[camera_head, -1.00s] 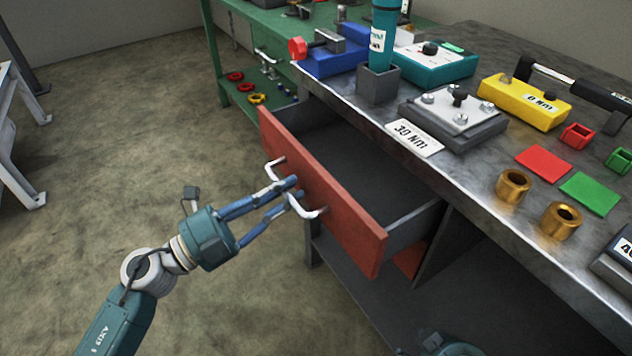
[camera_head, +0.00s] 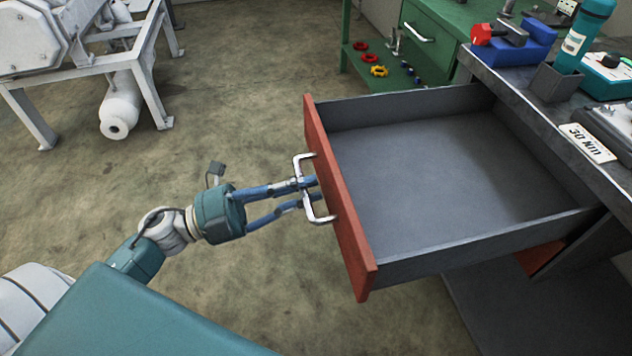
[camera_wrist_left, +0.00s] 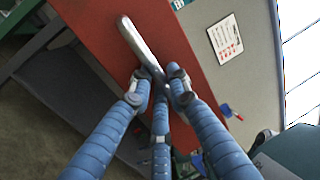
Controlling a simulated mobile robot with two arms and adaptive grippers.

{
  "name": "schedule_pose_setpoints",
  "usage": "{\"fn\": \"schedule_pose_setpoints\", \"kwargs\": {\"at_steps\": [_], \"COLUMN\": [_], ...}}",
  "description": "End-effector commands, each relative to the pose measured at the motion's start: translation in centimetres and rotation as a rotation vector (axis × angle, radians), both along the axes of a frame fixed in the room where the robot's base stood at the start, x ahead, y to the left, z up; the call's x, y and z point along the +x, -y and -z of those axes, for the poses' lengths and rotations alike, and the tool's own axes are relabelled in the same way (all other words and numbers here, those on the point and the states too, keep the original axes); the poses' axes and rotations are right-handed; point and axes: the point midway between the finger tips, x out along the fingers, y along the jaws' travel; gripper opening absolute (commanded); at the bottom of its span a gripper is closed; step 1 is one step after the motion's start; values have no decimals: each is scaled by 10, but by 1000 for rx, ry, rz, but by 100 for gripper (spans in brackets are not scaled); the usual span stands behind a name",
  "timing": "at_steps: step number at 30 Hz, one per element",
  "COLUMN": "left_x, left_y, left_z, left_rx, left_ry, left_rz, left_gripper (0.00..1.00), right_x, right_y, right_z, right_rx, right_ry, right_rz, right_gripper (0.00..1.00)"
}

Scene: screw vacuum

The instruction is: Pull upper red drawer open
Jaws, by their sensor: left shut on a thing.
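The upper red drawer (camera_head: 338,203) is pulled far out of the workbench in the head view, its grey inside empty. Its silver bracket handle (camera_head: 299,167) stands on the red front. My left gripper (camera_head: 309,191) reaches in from the left with its blue fingers shut on the middle of the handle. In the left wrist view the blue fingers (camera_wrist_left: 160,88) close around the silver handle (camera_wrist_left: 140,44) against the red front (camera_wrist_left: 92,32). My right gripper is not in view.
The grey workbench (camera_head: 507,78) stands at the right, with a blue device (camera_head: 522,48) and a "30 Nm" plate (camera_head: 588,143) on top. A green bench (camera_head: 440,22) is behind. A white machine frame (camera_head: 95,62) stands at the upper left. Open floor lies between.

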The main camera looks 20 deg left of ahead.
Motion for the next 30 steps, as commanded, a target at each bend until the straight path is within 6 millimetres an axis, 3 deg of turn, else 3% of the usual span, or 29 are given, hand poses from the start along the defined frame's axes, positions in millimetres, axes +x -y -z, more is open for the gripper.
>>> {"fn": "schedule_pose_setpoints", "kwargs": {"at_steps": [14,15,17,30], "left_x": [-2,-2,-2,-8], "left_y": [-3,-3,-3,-11], "left_z": [-2,-2,-2,2], "left_rx": [-3,-3,-3,0], "left_ry": [3,3,3,-2], "left_rz": [0,0,0,-1], "left_gripper": [0,19,31,33], "right_x": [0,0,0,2], "right_y": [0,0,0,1], "right_z": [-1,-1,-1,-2], "right_rx": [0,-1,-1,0], "right_ry": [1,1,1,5], "right_rz": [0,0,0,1], "right_gripper": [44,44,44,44]}}
